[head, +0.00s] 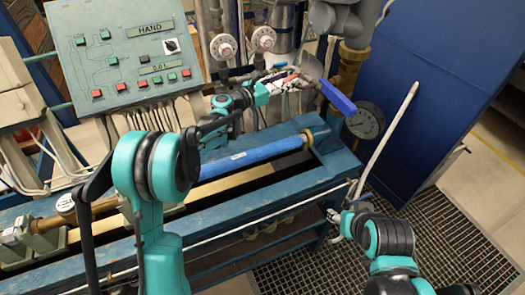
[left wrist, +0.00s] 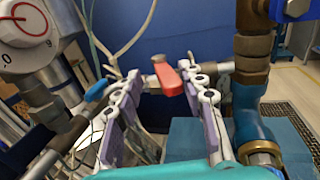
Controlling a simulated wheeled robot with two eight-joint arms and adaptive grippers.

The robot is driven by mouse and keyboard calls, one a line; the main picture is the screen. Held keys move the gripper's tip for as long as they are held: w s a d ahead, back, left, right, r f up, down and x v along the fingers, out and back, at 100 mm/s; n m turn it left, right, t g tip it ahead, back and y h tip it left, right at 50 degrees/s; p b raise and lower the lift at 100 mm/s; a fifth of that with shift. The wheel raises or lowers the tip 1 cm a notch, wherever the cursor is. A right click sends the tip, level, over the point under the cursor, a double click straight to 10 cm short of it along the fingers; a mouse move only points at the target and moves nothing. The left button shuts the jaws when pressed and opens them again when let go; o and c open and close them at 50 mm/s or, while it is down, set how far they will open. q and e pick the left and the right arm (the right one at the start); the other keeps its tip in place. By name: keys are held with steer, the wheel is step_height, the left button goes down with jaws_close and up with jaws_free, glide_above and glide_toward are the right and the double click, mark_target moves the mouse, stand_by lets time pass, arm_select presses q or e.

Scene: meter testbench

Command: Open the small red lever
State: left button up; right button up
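The small red lever (left wrist: 168,80) shows in the left wrist view on a metal pipe fitting, in front of a blue panel. My left gripper (left wrist: 161,82) is open, with its two grey-purple padded fingers on either side of the lever in the picture. The lever looks nearer the right finger; I cannot tell whether they touch. In the head view my left gripper (head: 287,82) reaches in among the pipes, and the lever is hard to make out there. My right gripper (head: 338,214) is low at the right, beside the bench, too small to judge.
A larger blue lever (head: 338,98) and a pressure gauge (head: 365,120) are right of my left gripper. Dials (head: 223,46) and pipes crowd behind it. The control panel (head: 120,50) stands at the left. A blue tube (head: 250,157) lies along the bench. Floor grating (head: 440,230) is clear at right.

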arm_select(q)
steer(key=shift+w+a+m+g+h, duration=0.3)
steer(key=shift+m+g+h, duration=0.2)
steer(key=shift+g, duration=0.1)
steer(key=shift+w+a+m+g+h, duration=0.25)
steer(key=shift+m+g+h, duration=0.15)
steer(key=shift+m+g, duration=0.15)
steer(key=s+a+g+p, duration=0.1)
steer(key=s+a+p, duration=0.1)
steer(key=s+a, duration=0.35)
steer(key=s+a+f+m+g+y+b, duration=0.1)
steer(key=s+f+m+y, duration=0.1)
steer(key=s+m+y, duration=0.3)
steer(key=s+a+f+m+g+y+b, duration=0.1)
steer(key=s+m+y, duration=0.3)
steer(key=s+m, duration=0.7)
steer(key=s+a+f, duration=0.1)
steer(key=s, duration=0.8)
steer(key=shift+f+y, duration=0.4)
